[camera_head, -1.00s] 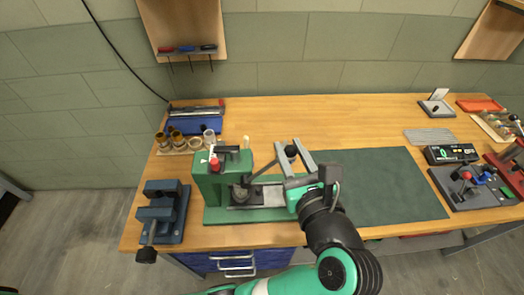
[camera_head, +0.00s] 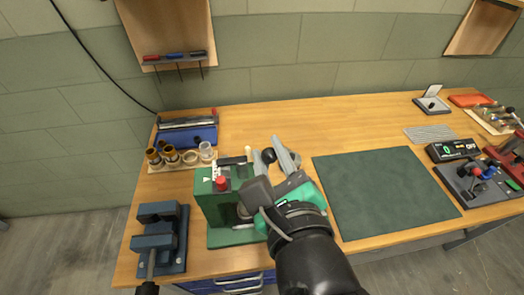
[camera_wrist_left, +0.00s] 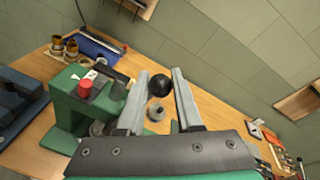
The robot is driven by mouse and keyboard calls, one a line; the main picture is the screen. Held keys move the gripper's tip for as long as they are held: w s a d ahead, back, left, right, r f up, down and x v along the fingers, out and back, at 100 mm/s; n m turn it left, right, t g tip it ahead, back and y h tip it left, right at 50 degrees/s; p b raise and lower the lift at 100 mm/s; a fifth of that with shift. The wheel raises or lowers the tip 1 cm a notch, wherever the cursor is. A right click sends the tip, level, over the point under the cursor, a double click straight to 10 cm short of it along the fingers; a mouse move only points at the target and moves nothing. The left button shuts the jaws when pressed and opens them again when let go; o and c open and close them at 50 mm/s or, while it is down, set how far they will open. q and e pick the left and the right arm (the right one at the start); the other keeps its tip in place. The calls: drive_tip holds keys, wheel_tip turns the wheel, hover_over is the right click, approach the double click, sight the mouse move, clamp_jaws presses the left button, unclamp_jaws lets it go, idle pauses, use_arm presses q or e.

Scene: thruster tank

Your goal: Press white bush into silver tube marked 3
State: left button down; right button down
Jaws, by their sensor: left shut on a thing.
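The green press (camera_head: 212,206) with a red cap (camera_head: 221,184) stands at the bench's front left. My left gripper (camera_head: 267,147) is just right of it, its two grey fingers shut on a black ball knob (camera_head: 269,156). The knob (camera_wrist_left: 160,86) also shows between the fingers in the left wrist view, above a small grey round part (camera_wrist_left: 155,113). A grey round part (camera_head: 243,210) low in the press is mostly hidden by my gripper. I cannot make out the white bush or the tube's mark 3. My right gripper is not in view.
A wooden holder (camera_head: 182,167) carries brown cups and pale rings behind the press. A dark blue vise (camera_head: 158,240) stands left. The green mat (camera_head: 385,190) on the right is bare. A scale display (camera_head: 455,150) and coloured tools are farther right.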

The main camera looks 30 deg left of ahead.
use_arm(q)
drive_tip(key=shift+f, duration=0.1)
drive_tip(key=c, duration=0.6)
unclamp_jaws()
drive_tip(key=p+v, duration=0.2)
drive_tip(key=v, duration=0.9)
drive_tip(key=shift+s+d, duration=0.15)
drive_tip(key=shift+s, duration=0.15)
